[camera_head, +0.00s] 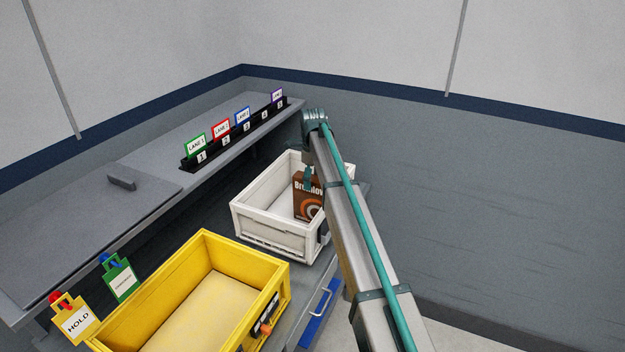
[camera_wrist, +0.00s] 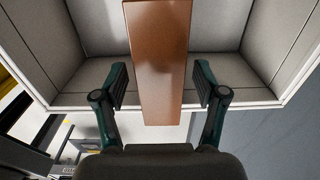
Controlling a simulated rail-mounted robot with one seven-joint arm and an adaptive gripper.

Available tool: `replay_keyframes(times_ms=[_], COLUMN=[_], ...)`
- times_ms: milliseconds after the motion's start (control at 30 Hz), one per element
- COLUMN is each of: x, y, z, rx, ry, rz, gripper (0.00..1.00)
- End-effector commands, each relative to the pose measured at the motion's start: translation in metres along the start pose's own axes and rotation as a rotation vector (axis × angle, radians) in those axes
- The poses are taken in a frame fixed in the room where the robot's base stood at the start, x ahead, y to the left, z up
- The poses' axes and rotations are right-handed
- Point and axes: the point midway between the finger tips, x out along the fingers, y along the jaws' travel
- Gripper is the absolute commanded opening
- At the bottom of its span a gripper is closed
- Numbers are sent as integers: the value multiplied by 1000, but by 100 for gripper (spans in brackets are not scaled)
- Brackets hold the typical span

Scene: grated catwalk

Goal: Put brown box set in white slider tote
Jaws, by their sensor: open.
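The brown box (camera_head: 306,196) stands upright inside the white tote (camera_head: 262,235), near its right side in the head view, with white lettering and a ring design on its face. In the wrist view the brown box (camera_wrist: 158,60) lies between the two fingers of my gripper (camera_wrist: 160,88), with a gap on each side. The gripper is open and not touching the box on either side that I can see. The tote's walls (camera_wrist: 45,45) surround the box in the wrist view. My arm hides part of the tote's right side in the head view.
A yellow tote (camera_head: 265,262), empty, stands in front and left of the white one. A grey shelf (camera_head: 90,205) behind holds coloured lane cards (camera_head: 221,129). Hanging tags (camera_head: 120,278) are at the left.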

Motion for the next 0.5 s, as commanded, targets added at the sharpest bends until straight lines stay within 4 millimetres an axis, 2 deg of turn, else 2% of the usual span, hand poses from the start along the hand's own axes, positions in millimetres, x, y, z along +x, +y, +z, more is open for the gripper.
replay_keyframes(times_ms=[267,500], x=[-24,-73], y=[-1,-2], z=[1,1], rx=[0,0], ry=[-1,-2], rz=[-2,-3], gripper=[71,71])
